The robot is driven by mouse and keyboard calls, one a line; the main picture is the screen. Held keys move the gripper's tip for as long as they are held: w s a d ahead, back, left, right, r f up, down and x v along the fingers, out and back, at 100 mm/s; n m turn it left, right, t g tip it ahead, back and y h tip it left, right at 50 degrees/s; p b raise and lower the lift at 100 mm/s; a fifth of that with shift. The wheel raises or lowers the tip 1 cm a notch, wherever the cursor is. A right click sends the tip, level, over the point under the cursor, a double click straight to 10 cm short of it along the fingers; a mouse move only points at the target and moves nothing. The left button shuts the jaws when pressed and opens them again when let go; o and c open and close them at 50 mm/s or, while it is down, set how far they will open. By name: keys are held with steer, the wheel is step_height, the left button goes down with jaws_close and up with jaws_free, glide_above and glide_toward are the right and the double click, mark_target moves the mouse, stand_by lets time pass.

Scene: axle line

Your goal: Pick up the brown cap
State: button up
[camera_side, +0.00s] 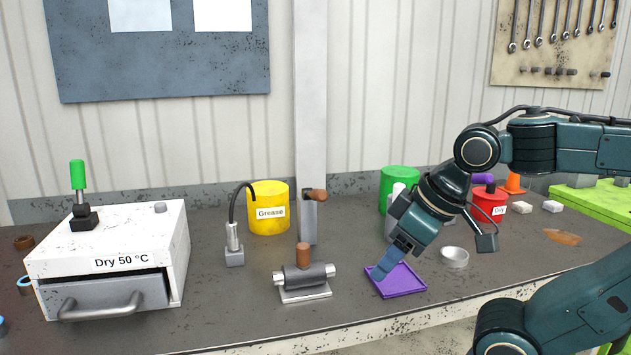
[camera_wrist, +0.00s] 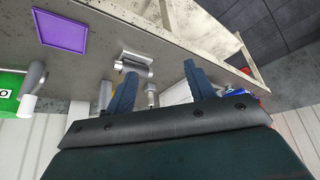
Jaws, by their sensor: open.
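The fixture also shows in the wrist view (camera_wrist: 135,64).
The purple tray (camera_side: 400,281) and a grey ring-shaped dish (camera_side: 455,257) lie near my gripper. A yellow grease tin (camera_side: 268,208), a grey post (camera_side: 309,220), a corded tool (camera_side: 234,250) and the white drying box (camera_side: 110,240) stand leftward.

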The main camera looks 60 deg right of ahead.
steer(key=w+d+r+n+g+h, duration=0.1)
steer(key=w+d+r+n+g, duration=0.3)
steer(key=w+n, duration=0.55)
steer(key=n+g, duration=0.2)
steer(key=n, duration=0.6)
glide_above(303, 245)
steer(key=a, duration=0.2)
steer(key=shift+d+f+h, duration=0.1)
steer(key=shift+f+h, duration=0.3)
steer(key=shift+f, duration=1.1)
steer(key=shift+d+f, duration=0.2)
steer(key=shift+f, duration=1.2)
steer(key=shift+d+f, duration=0.25)
steer(key=shift+f, duration=1.2)
steer(key=shift+d+f, duration=0.2)
steer(key=shift+f, duration=1.2)
steer(key=shift+f, duration=0.1)
steer(key=shift+d+f, duration=0.15)
steer(key=shift+f, duration=1.1)
steer(key=shift+d+f, duration=0.1)
steer(key=shift+f, duration=1.15)
